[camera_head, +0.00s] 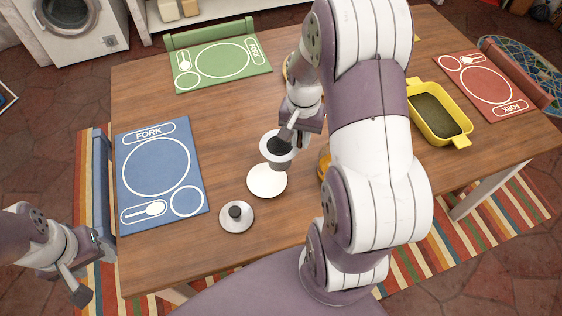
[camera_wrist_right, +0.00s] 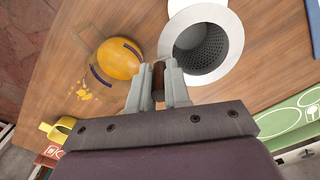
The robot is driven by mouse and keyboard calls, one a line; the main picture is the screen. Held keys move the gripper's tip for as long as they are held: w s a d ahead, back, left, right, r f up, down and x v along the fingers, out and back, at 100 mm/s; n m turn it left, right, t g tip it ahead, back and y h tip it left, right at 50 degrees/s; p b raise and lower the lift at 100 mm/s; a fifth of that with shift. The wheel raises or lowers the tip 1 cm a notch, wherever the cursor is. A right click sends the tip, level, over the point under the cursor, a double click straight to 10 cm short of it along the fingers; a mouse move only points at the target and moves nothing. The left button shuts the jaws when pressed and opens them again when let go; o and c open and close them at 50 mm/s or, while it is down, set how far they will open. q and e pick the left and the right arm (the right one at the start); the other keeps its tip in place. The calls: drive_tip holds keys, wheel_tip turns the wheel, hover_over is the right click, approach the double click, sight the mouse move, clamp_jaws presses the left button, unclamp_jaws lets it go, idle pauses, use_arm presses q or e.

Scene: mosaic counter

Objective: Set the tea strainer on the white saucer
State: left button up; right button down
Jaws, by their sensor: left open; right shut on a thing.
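The tea strainer (camera_head: 271,136), a white-rimmed cup with a dark mesh inside, hangs from my right gripper (camera_head: 294,138). In the right wrist view the strainer (camera_wrist_right: 205,68) lies just beyond the fingers, and my right gripper (camera_wrist_right: 158,92) is shut on its brown handle. The white saucer (camera_head: 267,182) lies flat on the table, just below the strainer in the head view; the strainer appears to be above the table, but its exact height is hard to tell. My left gripper (camera_head: 92,268) is open and empty, off the table's left edge.
A white lid with a dark knob (camera_head: 237,220) lies left of the saucer. An orange pot (camera_wrist_right: 119,60) is close to the strainer, mostly hidden by my right arm in the head view. A blue placemat (camera_head: 130,185) is left; a yellow dish (camera_head: 457,135) is right.

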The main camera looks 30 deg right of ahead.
sight(285, 169)
drive_tip(key=a, duration=0.1)
drive_tip(key=a+f, duration=0.2)
drive_tip(key=shift+w+a, duration=0.25)
drive_tip(key=shift+w, duration=0.05)
drive_tip(key=f, duration=0.3)
drive_tip(key=shift+s+a+f, duration=0.15)
drive_tip(key=shift+a+f, duration=0.05)
drive_tip(key=shift+f, duration=0.5)
drive_tip(key=shift+f, duration=0.15)
drive_tip(key=c, duration=1.1)
unclamp_jaws()
